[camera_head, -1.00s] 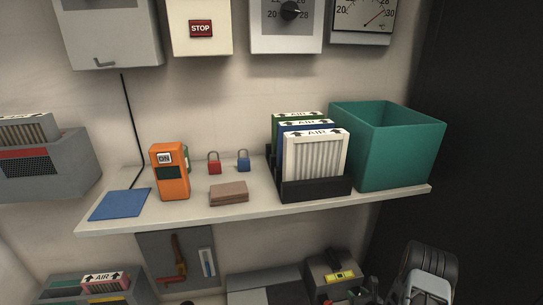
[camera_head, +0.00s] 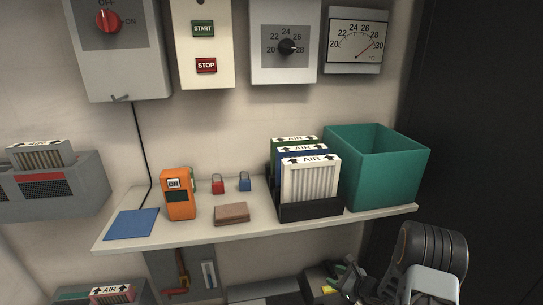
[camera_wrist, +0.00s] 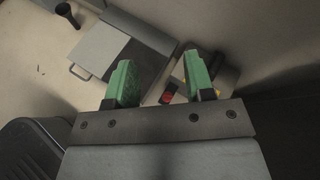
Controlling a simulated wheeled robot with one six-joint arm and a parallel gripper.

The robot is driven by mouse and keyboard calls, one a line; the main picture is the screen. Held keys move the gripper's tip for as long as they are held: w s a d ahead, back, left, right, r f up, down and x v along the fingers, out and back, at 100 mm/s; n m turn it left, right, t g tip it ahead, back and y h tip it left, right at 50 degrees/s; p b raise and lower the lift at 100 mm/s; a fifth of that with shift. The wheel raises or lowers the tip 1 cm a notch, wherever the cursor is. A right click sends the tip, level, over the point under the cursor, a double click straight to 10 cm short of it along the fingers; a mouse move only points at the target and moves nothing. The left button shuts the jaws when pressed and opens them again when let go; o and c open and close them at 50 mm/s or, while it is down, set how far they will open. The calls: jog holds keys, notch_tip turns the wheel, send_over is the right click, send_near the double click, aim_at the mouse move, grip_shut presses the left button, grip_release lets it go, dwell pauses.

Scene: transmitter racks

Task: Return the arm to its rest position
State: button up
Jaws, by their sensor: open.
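My gripper (camera_wrist: 160,80) shows in the wrist view with its two green fingers apart and nothing between them. In the head view my arm is at the lower right, below the shelf's right end, and my gripper (camera_head: 350,278) is small, dark and partly cut off by the frame's bottom. It appears clear of the shelf.
The shelf (camera_head: 255,232) holds an orange meter (camera_head: 178,200), red and blue padlocks, a filter rack (camera_head: 310,210) and a teal bin (camera_head: 385,175). Control boxes hang above. A grey drawer unit (camera_wrist: 105,48) lies beyond my fingers. A dark panel stands right.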

jog(key=s+a+r+n+g+p, duration=0.2)
jog(key=s+a+r+n+p, duration=0.15)
jog(key=r, duration=0.55)
jog(key=s+a+r+n+g+y+p, duration=0.1)
jog(key=s+a+r+n+g+p, duration=0.15)
jog(key=r+n, duration=0.4)
jog(key=s+a+r+n+g+p, duration=0.2)
jog(key=s+a+r+p, duration=0.15)
jog(key=r, duration=0.75)
jog(key=s+d+r+n+h+p, duration=0.1)
jog(key=s+r+n+h+p, duration=0.3)
jog(key=r, duration=0.7)
jog(key=s+d+r+n+h+p, duration=0.2)
jog(key=s+r+n+h+p, duration=0.3)
jog(key=s+r+n+p, duration=0.4)
notch_tip(320, 180, up, 2)
jog(key=shift+r+p, duration=0.25)
jog(key=shift+p, duration=0.3)
jog(key=shift+s, duration=0.1)
